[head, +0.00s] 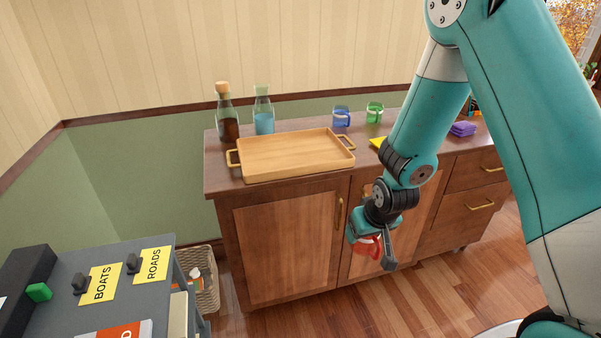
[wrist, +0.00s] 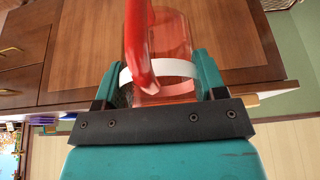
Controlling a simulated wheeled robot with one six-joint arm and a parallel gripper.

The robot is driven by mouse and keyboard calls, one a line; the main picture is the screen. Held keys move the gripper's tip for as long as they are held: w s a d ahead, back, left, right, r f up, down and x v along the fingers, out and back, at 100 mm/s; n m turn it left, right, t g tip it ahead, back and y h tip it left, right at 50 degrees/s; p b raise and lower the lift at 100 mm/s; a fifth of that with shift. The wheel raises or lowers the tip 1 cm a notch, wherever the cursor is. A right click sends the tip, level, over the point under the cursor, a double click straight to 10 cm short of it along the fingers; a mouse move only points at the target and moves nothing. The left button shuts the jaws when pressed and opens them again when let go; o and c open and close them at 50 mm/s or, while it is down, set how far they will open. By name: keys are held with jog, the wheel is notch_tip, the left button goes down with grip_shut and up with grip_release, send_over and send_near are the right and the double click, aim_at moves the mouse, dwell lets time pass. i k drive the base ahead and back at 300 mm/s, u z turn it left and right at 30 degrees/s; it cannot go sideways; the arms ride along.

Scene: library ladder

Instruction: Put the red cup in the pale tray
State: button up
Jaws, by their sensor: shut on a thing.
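The red cup (head: 369,246) is a see-through red cup with a thick handle and a white band. My gripper (head: 375,250) is shut on it, in front of the cabinet doors and below the cabinet top. In the wrist view the cup (wrist: 172,45) sits between the two teal fingers of my gripper (wrist: 155,85), its handle towards the camera. The pale tray (head: 290,155) is a light wooden tray with brass handles. It lies on the cabinet top, up and left of my gripper, and its visible inside is empty.
Two bottles, one dark (head: 228,118) and one blue (head: 264,112), stand behind the tray. A blue cup (head: 341,117) and a green cup (head: 375,112) stand behind it to the right. A purple stack (head: 463,129) lies further right. A grey cart (head: 130,300) stands at front left.

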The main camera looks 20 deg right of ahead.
aim_at(292, 154)
jog(key=k, duration=0.3)
jog(key=z, duration=1.35)
jog(key=i, duration=0.95)
jog(key=u, duration=2.35)
jog(key=i, duration=0.5)
